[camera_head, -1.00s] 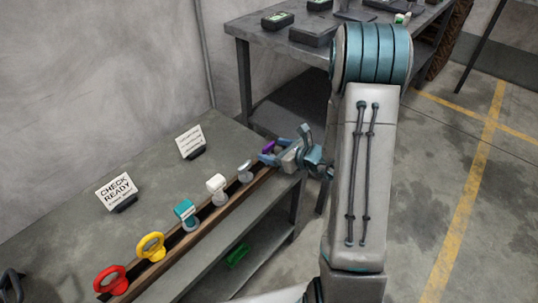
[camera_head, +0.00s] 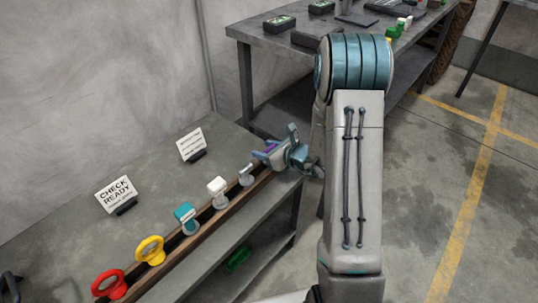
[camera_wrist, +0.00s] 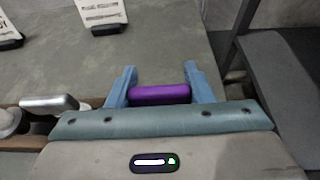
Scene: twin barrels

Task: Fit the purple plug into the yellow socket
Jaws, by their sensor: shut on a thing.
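The purple plug (camera_wrist: 160,94) lies crosswise between the two blue fingers of my gripper (camera_wrist: 155,88) in the wrist view, and the fingers are shut on it. In the head view my gripper (camera_head: 268,155) is at the far right end of the wooden rack, with only a little of the purple plug (camera_head: 271,147) showing. Whether the plug still touches the rack is hidden by my gripper. I cannot make out a yellow socket. A yellow ring-handled piece (camera_head: 150,250) stands in the rack near its left end.
The wooden rack (camera_head: 196,235) also holds red (camera_head: 109,283), teal (camera_head: 184,215), white (camera_head: 217,188) and grey-metal (camera_head: 246,174) pieces. Two signs (camera_head: 115,193) stand behind it. A second dark table (camera_head: 285,40) with several devices is at the back. Open floor lies to the right.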

